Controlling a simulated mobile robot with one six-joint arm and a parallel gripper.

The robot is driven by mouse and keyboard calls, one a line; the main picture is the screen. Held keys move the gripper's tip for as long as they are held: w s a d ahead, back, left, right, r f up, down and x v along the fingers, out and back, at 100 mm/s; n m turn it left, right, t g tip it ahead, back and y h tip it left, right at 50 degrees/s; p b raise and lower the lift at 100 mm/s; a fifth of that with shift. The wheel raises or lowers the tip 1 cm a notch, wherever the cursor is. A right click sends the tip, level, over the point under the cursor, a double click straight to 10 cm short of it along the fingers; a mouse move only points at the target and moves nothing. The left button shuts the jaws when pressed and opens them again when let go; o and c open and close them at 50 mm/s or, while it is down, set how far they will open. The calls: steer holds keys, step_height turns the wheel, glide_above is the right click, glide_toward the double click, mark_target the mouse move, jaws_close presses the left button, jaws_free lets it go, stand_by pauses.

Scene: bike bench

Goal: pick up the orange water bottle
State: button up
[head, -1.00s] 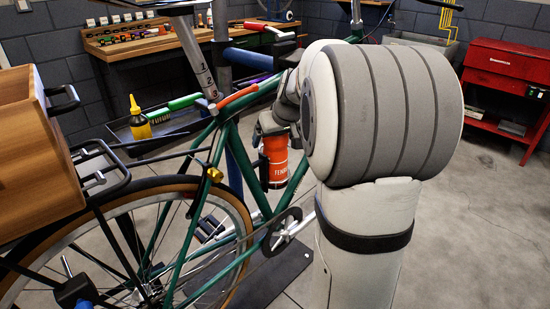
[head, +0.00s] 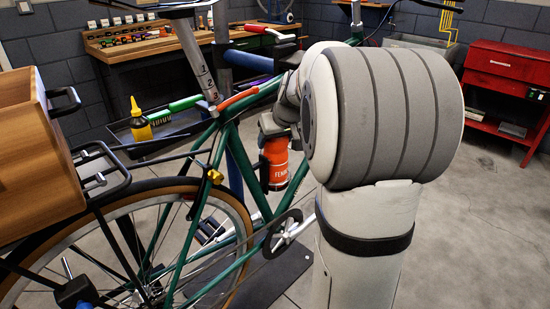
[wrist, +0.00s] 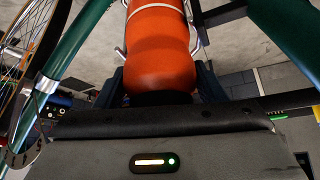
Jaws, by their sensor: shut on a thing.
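The orange water bottle (head: 278,170) is beside the green bike frame (head: 225,185), at the down tube, in the head view. It fills the upper middle of the wrist view (wrist: 161,55). Silver cage wires (wrist: 198,28) show on both sides of it, so it is still at least partly within the cage. My gripper (head: 270,135) is at the bottle's upper end, shut on it. In the wrist view its dark fingers (wrist: 162,88) flank the bottle near its dark top. My arm hides part of the scene right of the bottle.
A wooden crate (head: 35,150) sits on the rear rack at left. A tool tray (head: 165,135) holds a yellow bottle (head: 140,122). A workbench (head: 165,45) stands behind and a red cabinet (head: 505,70) at the right. The floor (head: 470,230) at right is clear.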

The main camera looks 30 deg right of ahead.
steer(key=shift+c, duration=0.8)
steer(key=shift+r, duration=0.1)
